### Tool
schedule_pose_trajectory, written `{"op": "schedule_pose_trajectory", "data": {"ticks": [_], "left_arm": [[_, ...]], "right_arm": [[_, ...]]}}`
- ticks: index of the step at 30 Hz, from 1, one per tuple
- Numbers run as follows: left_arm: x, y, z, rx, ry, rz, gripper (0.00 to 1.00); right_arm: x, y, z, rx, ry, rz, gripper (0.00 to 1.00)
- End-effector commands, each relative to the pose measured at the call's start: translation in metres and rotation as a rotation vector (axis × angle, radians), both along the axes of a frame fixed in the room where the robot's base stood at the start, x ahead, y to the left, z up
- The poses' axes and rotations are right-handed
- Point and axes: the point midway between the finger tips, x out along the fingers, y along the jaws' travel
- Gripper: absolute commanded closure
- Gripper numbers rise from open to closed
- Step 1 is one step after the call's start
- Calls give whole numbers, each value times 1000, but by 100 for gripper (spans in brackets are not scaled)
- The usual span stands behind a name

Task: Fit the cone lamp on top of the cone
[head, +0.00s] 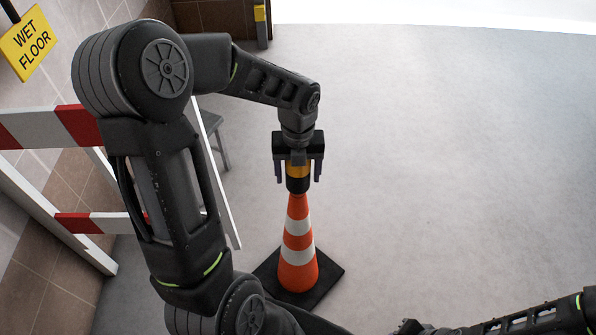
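The orange and white striped cone (298,243) stands upright on its black square base in the middle of the head view. The cone lamp, with a yellow upper part and a black lower part (298,185), is upright at the cone's tip. Its lower end meets the tip in the picture; I cannot tell how firmly it sits. My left gripper (298,173) points down over the lamp, with one finger on each side. The fingers look open, with a small gap to the lamp; the gripper body hides the lamp's top. My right gripper is out of view.
A red and white barrier (88,222) stands at the left, close to my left arm. A yellow wet floor sign (27,42) is at the upper left. A grey stool (215,135) is partly hidden behind my arm. The floor to the right is clear.

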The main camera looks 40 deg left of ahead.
Motion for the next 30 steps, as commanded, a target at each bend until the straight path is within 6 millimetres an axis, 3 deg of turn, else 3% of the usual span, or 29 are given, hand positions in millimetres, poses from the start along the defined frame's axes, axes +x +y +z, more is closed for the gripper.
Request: {"op": "schedule_pose_trajectory", "data": {"ticks": [14, 20, 30], "left_arm": [[0, 0, 9, 1, -2, 0, 22], [1, 0, 39, 1, -5, 0, 22], [1, 0, 109, 1, -5, 0, 22]], "right_arm": [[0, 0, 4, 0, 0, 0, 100], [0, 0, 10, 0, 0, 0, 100], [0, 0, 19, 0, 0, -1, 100]]}}
